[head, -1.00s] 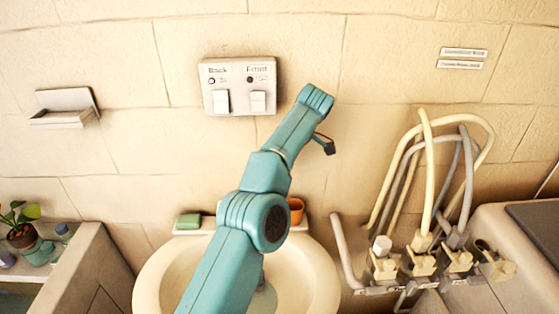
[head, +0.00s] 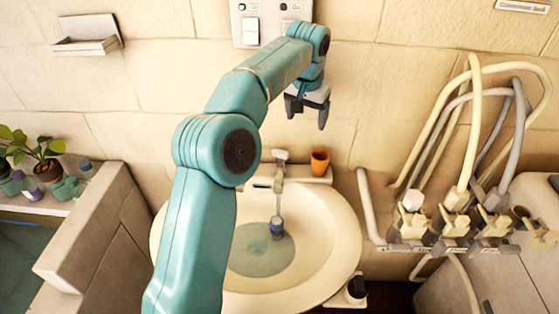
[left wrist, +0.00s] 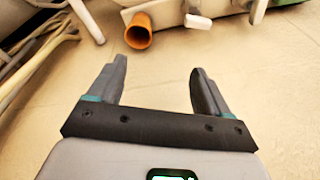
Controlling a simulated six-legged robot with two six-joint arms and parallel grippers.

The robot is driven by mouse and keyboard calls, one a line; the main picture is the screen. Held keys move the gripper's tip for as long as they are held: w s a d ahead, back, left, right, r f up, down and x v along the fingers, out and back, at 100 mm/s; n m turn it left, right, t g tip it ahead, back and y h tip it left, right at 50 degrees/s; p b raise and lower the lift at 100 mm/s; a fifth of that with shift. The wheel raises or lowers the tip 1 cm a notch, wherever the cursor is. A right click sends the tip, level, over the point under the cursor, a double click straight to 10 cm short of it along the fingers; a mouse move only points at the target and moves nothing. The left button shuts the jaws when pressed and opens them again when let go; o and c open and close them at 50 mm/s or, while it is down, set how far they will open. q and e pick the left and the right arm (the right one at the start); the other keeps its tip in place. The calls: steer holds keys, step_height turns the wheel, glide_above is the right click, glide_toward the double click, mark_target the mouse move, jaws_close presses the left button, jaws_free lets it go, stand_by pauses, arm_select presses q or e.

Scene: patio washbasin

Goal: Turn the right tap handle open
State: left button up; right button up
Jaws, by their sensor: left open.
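The washbasin (head: 343,245) stands below the wall. Its tap (head: 280,185) rises at the back, with a pale lever-like piece (head: 281,156) on top; a pale piece (left wrist: 197,20) also shows at the top of the left wrist view. I cannot tell for sure which piece is the right handle; my arm covers the basin's back left part. My left gripper (head: 306,115) is open and empty in front of the wall, above the tap and apart from it. In the left wrist view its fingers (left wrist: 158,66) are spread with only wall between them.
An orange cup (head: 320,161) stands right of the tap and shows in the left wrist view (left wrist: 138,32). Several hose valves (head: 412,225) with looping hoses are at the right. A switch panel (head: 249,28) is on the wall. Potted plants (head: 42,165) stand at the left.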

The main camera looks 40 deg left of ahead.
arm_select(q)
steer(key=s+a+r+t+b, duration=0.1)
steer(key=s+a+t+b, duration=0.1)
steer(key=s+a+b, duration=0.5)
steer(key=b, duration=0.1)
glide_toward(280, 151)
steer(key=x, duration=0.8)
steer(key=shift+f, duration=0.25)
arm_select(e)
step_height(280, 151, down, 10)
steer(key=shift+f, duration=0.2)
arm_select(q)
steer(key=shift+c, duration=0.4)
steer(key=shift+n, duration=0.3)
steer(key=c, duration=1)
